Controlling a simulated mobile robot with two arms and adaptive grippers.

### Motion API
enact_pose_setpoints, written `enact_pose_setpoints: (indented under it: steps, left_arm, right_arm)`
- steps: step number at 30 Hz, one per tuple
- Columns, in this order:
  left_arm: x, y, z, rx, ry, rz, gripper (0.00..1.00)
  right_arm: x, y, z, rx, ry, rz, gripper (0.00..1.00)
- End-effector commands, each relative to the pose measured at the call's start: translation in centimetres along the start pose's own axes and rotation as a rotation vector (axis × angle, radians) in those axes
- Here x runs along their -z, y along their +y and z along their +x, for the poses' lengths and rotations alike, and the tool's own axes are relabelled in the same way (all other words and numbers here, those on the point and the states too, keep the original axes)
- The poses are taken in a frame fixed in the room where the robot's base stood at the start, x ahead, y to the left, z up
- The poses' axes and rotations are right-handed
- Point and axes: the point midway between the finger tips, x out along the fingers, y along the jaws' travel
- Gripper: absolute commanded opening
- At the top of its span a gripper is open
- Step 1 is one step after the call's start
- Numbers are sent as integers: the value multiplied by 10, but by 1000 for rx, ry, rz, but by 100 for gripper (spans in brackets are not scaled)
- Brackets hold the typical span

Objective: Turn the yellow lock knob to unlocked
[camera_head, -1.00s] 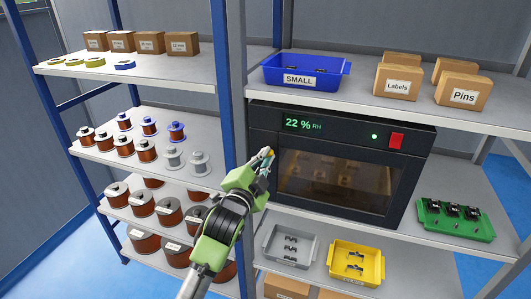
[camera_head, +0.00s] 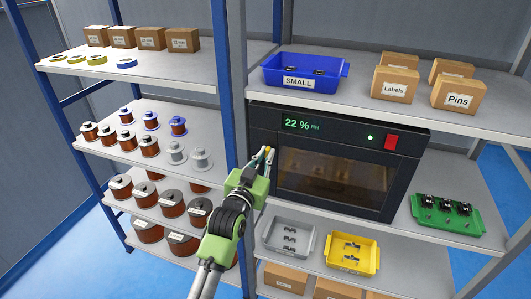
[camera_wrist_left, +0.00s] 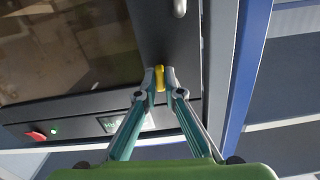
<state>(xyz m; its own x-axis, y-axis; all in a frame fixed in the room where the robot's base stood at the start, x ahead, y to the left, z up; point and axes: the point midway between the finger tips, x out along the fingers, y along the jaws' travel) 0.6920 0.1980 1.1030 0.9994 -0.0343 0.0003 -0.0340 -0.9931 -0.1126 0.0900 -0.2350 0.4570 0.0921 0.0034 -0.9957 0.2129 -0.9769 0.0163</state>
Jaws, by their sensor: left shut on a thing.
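The yellow lock knob (camera_wrist_left: 159,77) sits on the dark front frame of the drying cabinet, between the two fingertips of my left gripper (camera_wrist_left: 155,78) in the left wrist view. The fingers are shut on the knob from both sides. In the head view my left gripper (camera_head: 265,154) reaches the cabinet's left front edge, and only a small yellow bit of the knob shows there. The cabinet (camera_head: 262,122) has a closed glass door (camera_head: 330,180). My right gripper is not in view.
The cabinet front also has a red switch (camera_head: 391,142), a green light (camera_head: 370,138) and a humidity display (camera_head: 301,125). A grey tray (camera_head: 270,240) and a yellow tray (camera_head: 375,262) stand below. A blue upright (camera_head: 232,120) is close left of my gripper.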

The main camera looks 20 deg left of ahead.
Motion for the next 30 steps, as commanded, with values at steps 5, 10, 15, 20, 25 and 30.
enact_pose_setpoints:
  steps: [5,10,15,20,25,30]
  left_arm:
    - [0,0,0,0,-2,-78,0]
    - [-1,0,0,0,-2,-115,0]
    - [-1,0,0,0,-2,-130,0]
    - [-1,0,0,0,-2,-132,0]
    - [-1,0,0,0,-2,-131,11]
    - [-1,0,0,0,-1,-130,25]
  right_arm:
    - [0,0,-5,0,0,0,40]
    - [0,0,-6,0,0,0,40]
    - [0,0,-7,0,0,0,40]
    - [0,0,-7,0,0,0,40]
    - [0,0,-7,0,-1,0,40]
    - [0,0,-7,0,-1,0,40]
